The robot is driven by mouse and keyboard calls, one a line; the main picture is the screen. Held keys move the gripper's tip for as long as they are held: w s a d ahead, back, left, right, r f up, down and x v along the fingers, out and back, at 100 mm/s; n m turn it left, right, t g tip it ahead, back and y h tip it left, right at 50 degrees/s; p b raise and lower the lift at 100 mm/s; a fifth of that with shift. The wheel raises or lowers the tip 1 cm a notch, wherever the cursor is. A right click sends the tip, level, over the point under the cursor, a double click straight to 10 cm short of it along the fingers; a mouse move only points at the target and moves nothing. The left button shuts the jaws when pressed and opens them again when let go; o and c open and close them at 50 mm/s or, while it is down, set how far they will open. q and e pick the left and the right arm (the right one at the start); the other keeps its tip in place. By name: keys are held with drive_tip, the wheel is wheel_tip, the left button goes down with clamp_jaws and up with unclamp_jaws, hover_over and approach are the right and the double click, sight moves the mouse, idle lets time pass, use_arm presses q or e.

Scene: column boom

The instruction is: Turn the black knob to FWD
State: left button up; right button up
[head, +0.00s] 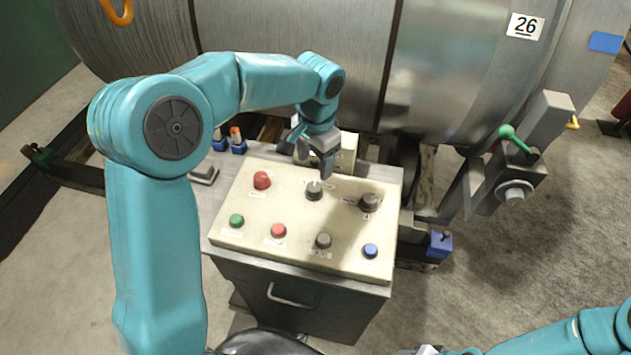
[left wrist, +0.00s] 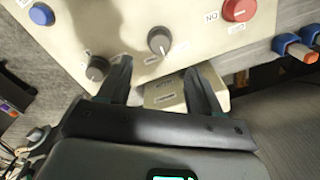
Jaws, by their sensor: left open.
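Two dark knobs sit on the cream control panel (head: 290,215). The middle knob (head: 314,190) has a pale pointer mark, and shows in the left wrist view (left wrist: 159,40). The other dark knob (head: 369,203) is to its right, and shows at left in the left wrist view (left wrist: 97,68). The labels are too small to read, so I cannot tell which knob has FWD. My left gripper (head: 325,170) is open and empty, just above and behind the middle knob. In the left wrist view its fingers (left wrist: 158,65) point toward that knob, apart from it. My right gripper is not clearly visible.
A red button (head: 262,180) is left of the middle knob. Green (head: 236,221), red (head: 278,231), grey (head: 323,240) and blue (head: 370,251) buttons line the front. A large metal drum (head: 290,35) stands behind; a green-knobbed lever (head: 507,132) is at right.

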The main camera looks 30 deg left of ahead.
sight(314, 186)
use_arm(q)
wheel_tip(314, 186, down, 8)
drive_tip(key=shift+w+f+p, duration=0.15)
drive_tip(key=shift+f+p, duration=0.1)
drive_tip(key=shift+p, duration=0.2)
drive_tip(key=shift+s+a+f, duration=0.2)
drive_tip(key=shift+s+f, duration=0.05)
drive_tip(key=shift+f, duration=0.15)
drive_tip(key=shift+w+d+f, duration=0.15)
drive_tip(key=shift+w+d, duration=0.05)
drive_tip(key=shift+w, duration=0.15)
drive_tip(key=shift+s+a, duration=0.15)
drive_tip(key=shift+s, duration=0.1)
drive_tip(key=c, duration=1.1)
drive_tip(key=shift+o, duration=0.2)
drive_tip(key=shift+w, duration=0.1)
